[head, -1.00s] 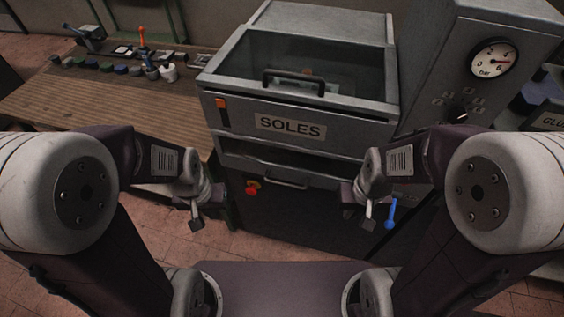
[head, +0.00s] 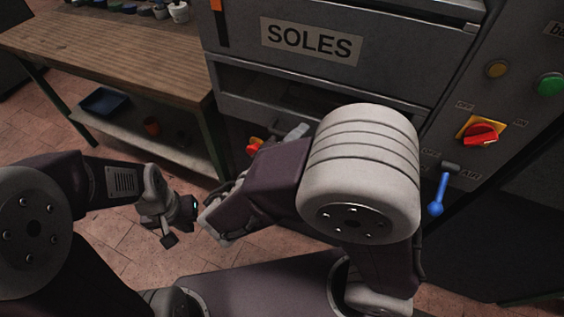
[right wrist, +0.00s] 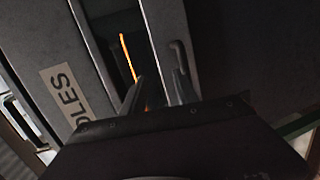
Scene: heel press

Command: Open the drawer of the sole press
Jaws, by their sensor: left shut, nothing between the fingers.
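The sole press carries a SOLES label (head: 310,40) on its upper front. Below a dark gap is the grey drawer front (head: 236,108), partly hidden by my right arm. In the right wrist view the drawer handle (right wrist: 178,55) stands out from this front, and the drawer looks closed. My right gripper (right wrist: 155,92) is open, its two fingers apart and pointing at the drawer front. The handle is close to the right-hand finger; I cannot tell whether they touch. In the head view my forearm mostly hides this gripper. My left gripper (head: 175,228) is shut and empty, away from the press.
A wooden workbench (head: 110,55) with a blue tray (head: 104,101) on its lower shelf stands at the left. A red rotary switch (head: 481,134) and a blue lever (head: 439,193) are on the press at the right. Tiled floor is open around my left gripper.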

